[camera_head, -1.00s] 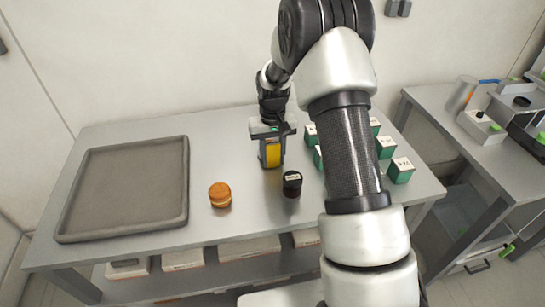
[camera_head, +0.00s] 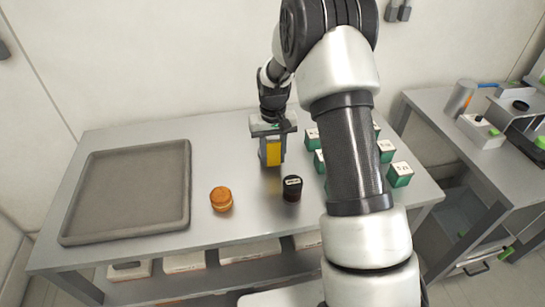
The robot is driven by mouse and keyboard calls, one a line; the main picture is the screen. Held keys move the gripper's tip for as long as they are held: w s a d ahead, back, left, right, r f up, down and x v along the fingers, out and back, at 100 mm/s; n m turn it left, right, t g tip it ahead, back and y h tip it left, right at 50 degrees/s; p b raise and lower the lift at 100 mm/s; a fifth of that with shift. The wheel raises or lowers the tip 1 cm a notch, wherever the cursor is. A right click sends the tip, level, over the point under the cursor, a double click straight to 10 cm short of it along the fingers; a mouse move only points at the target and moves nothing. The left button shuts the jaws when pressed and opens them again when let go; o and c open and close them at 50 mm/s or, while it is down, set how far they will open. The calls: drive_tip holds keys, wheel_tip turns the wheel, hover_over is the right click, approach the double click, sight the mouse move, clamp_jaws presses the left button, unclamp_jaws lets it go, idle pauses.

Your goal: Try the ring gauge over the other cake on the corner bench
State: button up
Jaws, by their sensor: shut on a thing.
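An orange-brown round cake (camera_head: 221,199) with a layered side stands on the bench (camera_head: 240,222) near its front edge. To its right stands a short dark cylinder (camera_head: 292,190) with a pale label near its top. I cannot tell whether it is the ring gauge or another cake. My gripper (camera_head: 271,150) points down behind and between these two, apart from both. It is shut on a piece with a yellow face (camera_head: 273,153). The fingers hide much of this piece, and I cannot make out a ring shape.
A grey rimmed tray (camera_head: 187,190) fills the left of the bench. Several green boxes with white tops (camera_head: 400,174) stand at the right, partly behind my arm. A second bench (camera_head: 500,170) with equipment is further right. White boxes (camera_head: 250,250) lie on the shelf below.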

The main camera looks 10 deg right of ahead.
sight(273, 140)
drive_tip(key=shift+r+p, duration=2.1)
drive_tip(key=shift+r, duration=1.55)
